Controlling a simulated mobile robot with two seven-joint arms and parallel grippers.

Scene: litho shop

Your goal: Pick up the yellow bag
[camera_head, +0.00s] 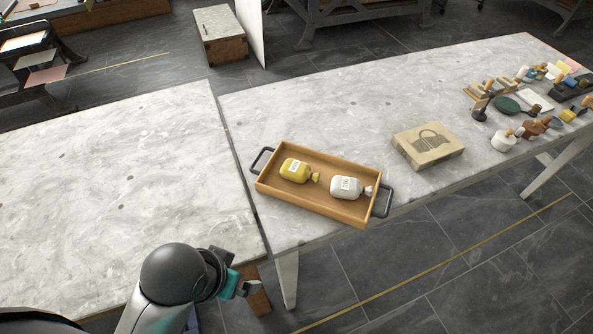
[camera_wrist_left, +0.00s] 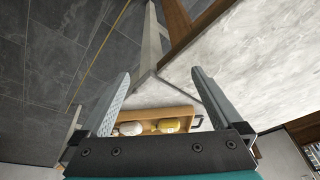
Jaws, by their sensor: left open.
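The yellow bag (camera_head: 296,170) lies on its side in the left half of a wooden tray (camera_head: 309,204), its tied neck pointing right and a white label on it. It also shows in the left wrist view (camera_wrist_left: 168,125), low between the fingers and beyond them. My left gripper (camera_head: 250,288) is at the near edge of the tables, in front of the tray and apart from it. In the left wrist view its fingers (camera_wrist_left: 161,74) are spread with nothing between them. My right gripper is in neither view.
A white bag (camera_head: 345,187) lies in the tray, right of the yellow one. The tray has dark handles at both ends. A cardboard box (camera_head: 428,146) stands to its right, with several tools and jars farther right. The left marble tabletop (camera_head: 100,190) is clear.

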